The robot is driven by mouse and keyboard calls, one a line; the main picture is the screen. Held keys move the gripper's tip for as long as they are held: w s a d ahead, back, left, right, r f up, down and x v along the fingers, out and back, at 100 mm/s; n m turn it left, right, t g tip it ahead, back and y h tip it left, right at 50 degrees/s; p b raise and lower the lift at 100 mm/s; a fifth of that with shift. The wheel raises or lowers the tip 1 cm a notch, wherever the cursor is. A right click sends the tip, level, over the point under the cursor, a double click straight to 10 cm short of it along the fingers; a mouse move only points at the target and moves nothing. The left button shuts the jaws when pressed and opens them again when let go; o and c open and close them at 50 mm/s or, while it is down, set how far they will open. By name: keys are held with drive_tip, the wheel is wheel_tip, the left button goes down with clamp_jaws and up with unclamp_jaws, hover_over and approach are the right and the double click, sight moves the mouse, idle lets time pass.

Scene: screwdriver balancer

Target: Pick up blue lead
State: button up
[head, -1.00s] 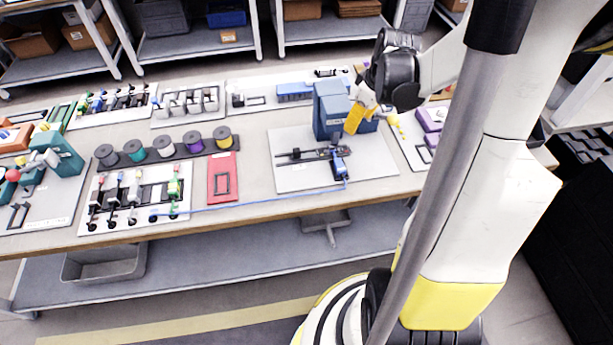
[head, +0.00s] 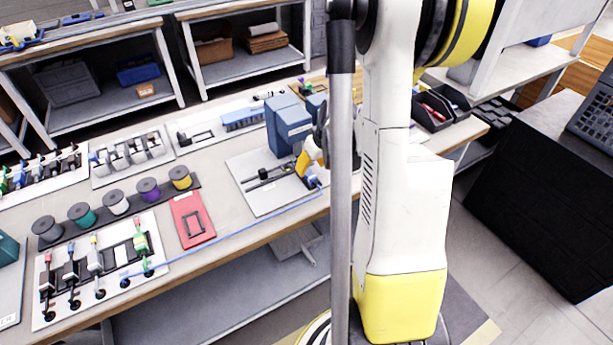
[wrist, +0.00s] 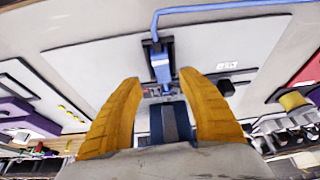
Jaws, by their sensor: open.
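The blue lead (head: 235,230) runs as a thin cable along the table's front edge, from the board with several small coloured-top stands to the white board at the blue block. Its blue plug end (wrist: 160,65) sits on a dark fixture on that board, and the cable (wrist: 215,9) bends away from it in the wrist view. My gripper (wrist: 160,76) is open, its two yellow fingers on either side of the plug's line, just short of it. I cannot tell whether they touch it. In the head view my gripper (head: 310,165) is partly hidden behind my arm.
The blue block (head: 290,125) stands close behind my gripper. A dark fixture (head: 268,174) lies on the white board (head: 265,203). A red plate (head: 192,220) and several spools (head: 116,203) are to the left. A black bin (head: 440,110) is at the right.

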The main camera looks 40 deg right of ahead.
sight(308, 172)
drive_tip(key=b+x, duration=0.1)
drive_tip(key=x, duration=0.3)
drive_tip(key=shift+a+f+b, duration=0.1)
drive_tip(key=shift+a+b, duration=0.15)
drive_tip(key=shift+b, duration=0.1)
clamp_jaws()
drive_tip(key=shift+s, duration=0.1)
